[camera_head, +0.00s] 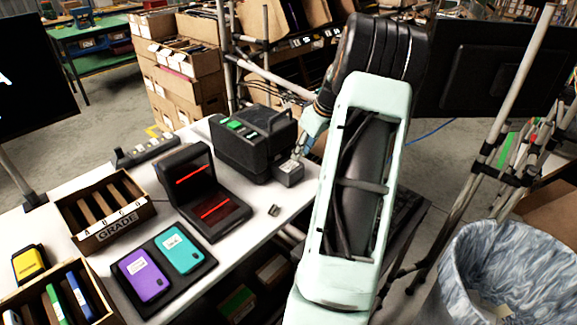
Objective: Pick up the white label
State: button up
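I cannot single out a loose white label. White labels show on the purple phone (143,277) and the teal phone (181,250), which lie on a dark mat. A small grey box (288,176) sits at the table's right end, with a pale patch on top too small to make out. My arm reaches over the right side of the table. My gripper (299,152) points down just above or beside the grey box. Its fingertips are too small to tell whether they are open, or touching anything.
A black machine with a green light (252,143) stands behind the grey box. A black stand with red lines (203,193) is left of it. A small metallic piece (274,210) lies near the table's front edge. Cartons (104,212) stand at left; a lined bin (507,275) is at right.

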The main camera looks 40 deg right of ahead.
aim_at(294, 164)
jog(key=shift+p+x, duration=0.6)
jog(key=shift+x, duration=2.7)
jog(key=shift+w, duration=0.1)
jog(key=c, duration=0.5)
